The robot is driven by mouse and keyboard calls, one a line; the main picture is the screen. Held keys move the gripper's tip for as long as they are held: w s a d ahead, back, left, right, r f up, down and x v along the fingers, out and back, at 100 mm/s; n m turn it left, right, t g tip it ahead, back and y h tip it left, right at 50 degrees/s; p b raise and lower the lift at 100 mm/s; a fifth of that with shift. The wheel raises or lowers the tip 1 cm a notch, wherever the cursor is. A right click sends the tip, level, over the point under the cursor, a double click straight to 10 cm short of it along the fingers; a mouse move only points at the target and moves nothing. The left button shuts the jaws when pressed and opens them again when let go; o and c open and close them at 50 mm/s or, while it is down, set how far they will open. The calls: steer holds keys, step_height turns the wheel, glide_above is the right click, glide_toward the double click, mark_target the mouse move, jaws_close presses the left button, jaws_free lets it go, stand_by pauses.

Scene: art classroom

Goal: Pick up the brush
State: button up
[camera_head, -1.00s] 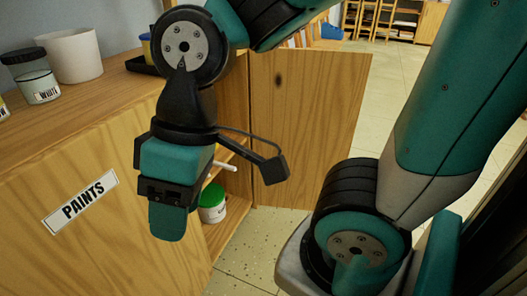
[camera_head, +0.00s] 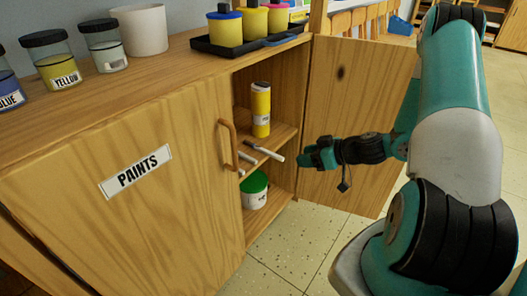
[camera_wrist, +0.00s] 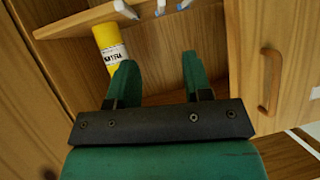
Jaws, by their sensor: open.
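Slender pale items lie on the middle shelf of the open cabinet. One with a white end (camera_head: 266,153) sticks out over the shelf edge; I cannot tell for sure which is the brush. In the wrist view, white-ended pieces (camera_wrist: 126,9) show at the top edge, partly cut off. My gripper (camera_head: 304,158) is in front of the cabinet opening, just right of the white end and apart from it. In the wrist view my gripper (camera_wrist: 156,75) has its two green fingers spread with nothing between them.
A yellow bottle (camera_head: 261,110) stands on the same shelf, and a green-lidded tub (camera_head: 255,188) below. The open right door (camera_head: 350,125) is close behind my gripper. The closed left door (camera_head: 130,205) has a handle (camera_head: 229,146). Jars and a black tray (camera_head: 225,50) stand on top.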

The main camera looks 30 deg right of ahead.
steer(key=d+f+t+h, duration=0.1)
steer(key=d+f+t, duration=0.1)
steer(key=d, duration=0.1)
steer(key=b, duration=0.3)
glide_toward(271, 153)
steer(key=x, duration=0.3)
steer(key=shift+m, duration=0.3)
steer(key=shift+b+x, duration=0.65)
steer(key=shift+x, duration=2.45)
steer(key=shift+r, duration=0.1)
steer(key=shift+d, duration=0.1)
steer(key=shift+c, duration=0.3)
jaws_close()
